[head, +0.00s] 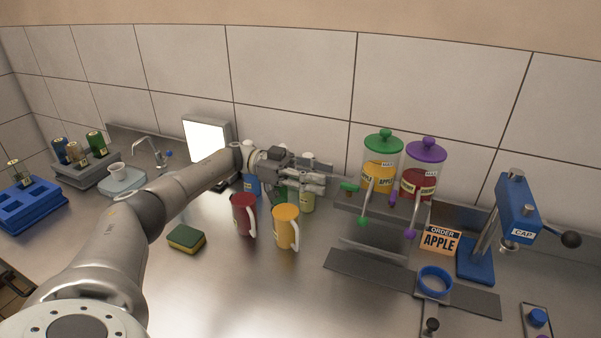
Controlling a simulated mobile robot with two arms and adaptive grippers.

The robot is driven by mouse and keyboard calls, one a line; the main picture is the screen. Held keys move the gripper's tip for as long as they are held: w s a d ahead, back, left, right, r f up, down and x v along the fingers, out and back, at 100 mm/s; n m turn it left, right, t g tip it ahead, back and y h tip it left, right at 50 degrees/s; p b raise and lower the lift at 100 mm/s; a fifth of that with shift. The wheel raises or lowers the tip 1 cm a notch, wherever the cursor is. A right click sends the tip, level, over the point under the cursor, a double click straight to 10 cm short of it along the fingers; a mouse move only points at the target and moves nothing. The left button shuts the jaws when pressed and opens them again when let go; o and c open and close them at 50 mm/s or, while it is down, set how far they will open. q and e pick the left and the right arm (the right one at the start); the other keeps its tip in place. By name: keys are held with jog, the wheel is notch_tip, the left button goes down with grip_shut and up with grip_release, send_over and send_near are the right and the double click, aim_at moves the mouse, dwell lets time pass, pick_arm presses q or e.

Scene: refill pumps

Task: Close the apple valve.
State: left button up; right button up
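The apple dispenser (380,176) is a clear tank with a green lid and yellow-orange juice, labelled APPLE, at the back right. A green valve handle (349,187) sticks out to its lower left. A thin spout with a green tip (362,221) slants down in front of it. My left gripper (319,183) is just left of the green handle, pointing right, with a small gap between them. It looks empty, but its fingers are small and overlap, so I cannot tell how far apart they are. My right gripper is out of view.
A red-juice tank (419,183) with a purple lid stands right of the apple one. An orange mug (286,227) and a red mug (243,214) stand below my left arm. An ORDER APPLE sign (440,240) and a blue cap press (476,262) are at right.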

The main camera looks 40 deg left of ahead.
pick_arm(q)
jog(key=shift+v, duration=2.85)
jog(key=shift+f, duration=0.1)
